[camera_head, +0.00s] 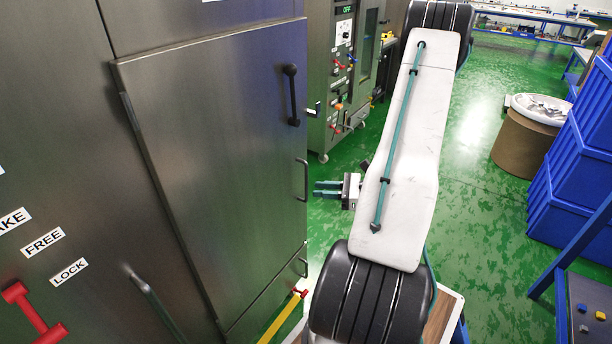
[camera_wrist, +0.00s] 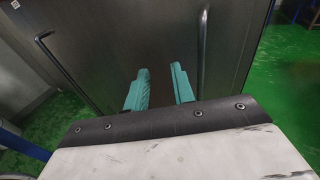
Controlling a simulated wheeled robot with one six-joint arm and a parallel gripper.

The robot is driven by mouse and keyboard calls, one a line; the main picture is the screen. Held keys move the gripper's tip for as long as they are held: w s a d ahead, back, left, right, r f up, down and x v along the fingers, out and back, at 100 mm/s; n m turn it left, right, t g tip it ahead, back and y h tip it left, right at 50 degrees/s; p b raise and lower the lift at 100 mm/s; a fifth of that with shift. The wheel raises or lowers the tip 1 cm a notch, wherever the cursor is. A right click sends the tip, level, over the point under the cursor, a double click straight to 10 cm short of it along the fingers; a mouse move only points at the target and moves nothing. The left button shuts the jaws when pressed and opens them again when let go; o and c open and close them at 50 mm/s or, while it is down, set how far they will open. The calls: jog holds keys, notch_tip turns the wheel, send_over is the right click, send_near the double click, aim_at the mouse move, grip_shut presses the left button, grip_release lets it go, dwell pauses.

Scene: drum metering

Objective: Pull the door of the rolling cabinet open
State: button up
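The rolling cabinet (camera_head: 60,110) is a large grey metal body filling the left of the head view. Its door (camera_head: 215,150) appears shut. A thin bar handle (camera_head: 304,180) stands upright near the door's right edge. My gripper (camera_head: 317,188) has teal fingers pointing left, just right of this handle in the picture. In the wrist view my gripper (camera_wrist: 160,68) has its two fingers apart with nothing between them, facing a grey metal panel (camera_wrist: 120,45). An upright bar handle (camera_wrist: 202,50) is right of the fingers, not between them. Contact with it cannot be told.
A black handle (camera_head: 291,95) sits higher on the door. A red lever (camera_head: 33,312) is beside the FREE and LOCK labels. A yellow bar (camera_head: 282,318) lies low near the cabinet. Blue crates (camera_head: 570,190) and a brown drum (camera_head: 525,140) stand right. Green floor between is clear.

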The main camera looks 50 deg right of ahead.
jog(key=w+d+m+h, duration=0.1)
jog(key=w, duration=0.1)
jog(key=w+m+t+h, duration=0.1)
jog(key=w, duration=0.2)
jog(key=w+d+t+h, duration=0.1)
jog(key=w, duration=0.2)
jog(key=shift+w+d+f+m, duration=0.2)
jog(key=shift+d+m, duration=0.1)
jog(key=shift+m, duration=0.1)
grip_shut()
